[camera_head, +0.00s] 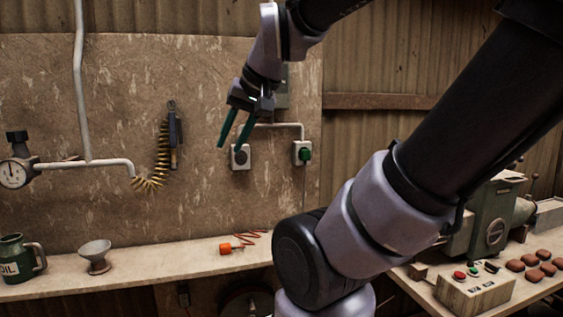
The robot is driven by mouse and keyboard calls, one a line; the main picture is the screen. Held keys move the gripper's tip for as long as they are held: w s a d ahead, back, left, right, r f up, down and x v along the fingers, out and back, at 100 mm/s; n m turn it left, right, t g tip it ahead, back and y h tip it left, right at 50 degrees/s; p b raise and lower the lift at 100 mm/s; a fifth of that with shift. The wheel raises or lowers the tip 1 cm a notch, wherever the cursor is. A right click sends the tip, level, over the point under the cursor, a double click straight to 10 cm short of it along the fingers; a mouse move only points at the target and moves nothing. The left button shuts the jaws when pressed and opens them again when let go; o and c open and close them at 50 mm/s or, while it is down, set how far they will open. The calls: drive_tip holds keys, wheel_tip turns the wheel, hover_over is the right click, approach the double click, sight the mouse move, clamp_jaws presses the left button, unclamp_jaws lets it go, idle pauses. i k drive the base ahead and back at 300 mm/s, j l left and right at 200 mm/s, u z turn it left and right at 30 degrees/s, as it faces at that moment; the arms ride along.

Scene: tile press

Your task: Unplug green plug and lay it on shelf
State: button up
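The green plug (305,154) sits in the right-hand wall socket (297,146) on the worn board. My gripper (230,147) is up and left of it, with its two dark teal fingers spread apart and nothing seen between them. The fingers point down, in front of the board near the left-hand socket (240,163), which shows a dark round face and no plug. The shelf (165,262) runs along the wall below.
An orange plug (226,248) with a red coiled cord lies on the shelf. A grey funnel (95,251) and a green oil can (15,259) stand further left. A control box (475,290) stands at lower right.

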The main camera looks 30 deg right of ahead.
sight(305, 154)
drive_tip(key=i+j+z, duration=0.1)
drive_tip(key=z, duration=0.35)
drive_tip(key=i+j+z, duration=0.15)
drive_tip(key=z, duration=0.3)
drive_tip(key=i+j+z, duration=0.1)
drive_tip(key=j+z, duration=0.15)
drive_tip(key=z, duration=0.2)
drive_tip(key=j+z, duration=0.2)
drive_tip(key=z, duration=0.25)
drive_tip(key=j+z, duration=0.25)
drive_tip(key=z, duration=0.2)
drive_tip(key=k+j+z, duration=0.1)
drive_tip(key=z, duration=0.45)
